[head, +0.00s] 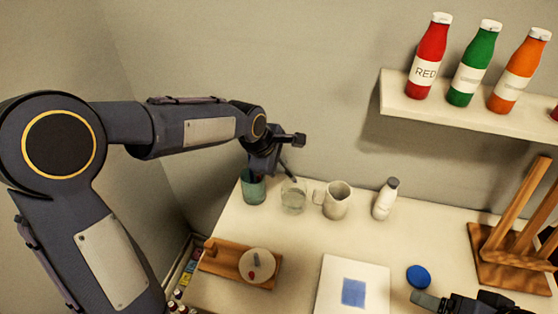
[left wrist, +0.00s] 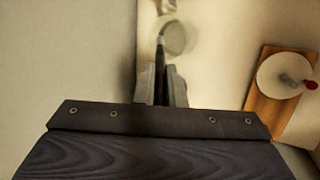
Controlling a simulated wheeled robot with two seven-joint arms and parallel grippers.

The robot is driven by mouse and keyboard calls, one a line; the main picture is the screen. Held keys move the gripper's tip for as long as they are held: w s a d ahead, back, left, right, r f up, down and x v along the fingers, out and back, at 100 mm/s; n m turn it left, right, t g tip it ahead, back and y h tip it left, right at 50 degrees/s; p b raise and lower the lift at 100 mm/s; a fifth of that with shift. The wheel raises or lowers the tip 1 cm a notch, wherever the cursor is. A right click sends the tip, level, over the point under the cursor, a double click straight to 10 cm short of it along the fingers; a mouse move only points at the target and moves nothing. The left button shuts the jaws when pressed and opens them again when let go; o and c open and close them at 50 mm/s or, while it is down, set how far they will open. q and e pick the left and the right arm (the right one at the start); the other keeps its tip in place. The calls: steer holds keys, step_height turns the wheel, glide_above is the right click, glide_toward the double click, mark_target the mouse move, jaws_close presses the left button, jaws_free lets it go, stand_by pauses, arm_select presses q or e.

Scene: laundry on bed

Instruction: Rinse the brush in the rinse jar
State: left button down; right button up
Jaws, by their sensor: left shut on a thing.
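My left gripper (head: 277,165) is above the back left of the table, shut on the dark, thin brush (head: 287,168). The brush slants down toward a clear glass jar (head: 293,199) with what looks like liquid in it, which I take as the rinse jar. I cannot tell whether its tip is inside the rim. In the left wrist view the brush (left wrist: 160,45) sticks out from between the fingers (left wrist: 161,85), beside a blurred round jar (left wrist: 180,38). A teal jar (head: 253,191) stands just left of the clear one. My right gripper (head: 432,299) is partly in view at the bottom right.
A white pitcher (head: 338,204) and a white bottle (head: 385,200) stand right of the jars. A wooden board (head: 215,262) with a round palette (head: 257,265), a sheet with a blue square (head: 330,285) and a blue disc (head: 418,276) lie nearer. A wooden stand (head: 510,275) is at right.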

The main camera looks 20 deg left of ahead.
arm_select(q)
step_height(320, 180, down, 8)
steer(key=b, duration=0.5)
steer(key=shift+r, duration=0.2)
stand_by(0.3)
steer(key=shift+r+p, duration=4.25)
steer(key=shift+r, duration=1.1)
step_height(320, 180, up, 4)
steer(key=p, duration=0.3)
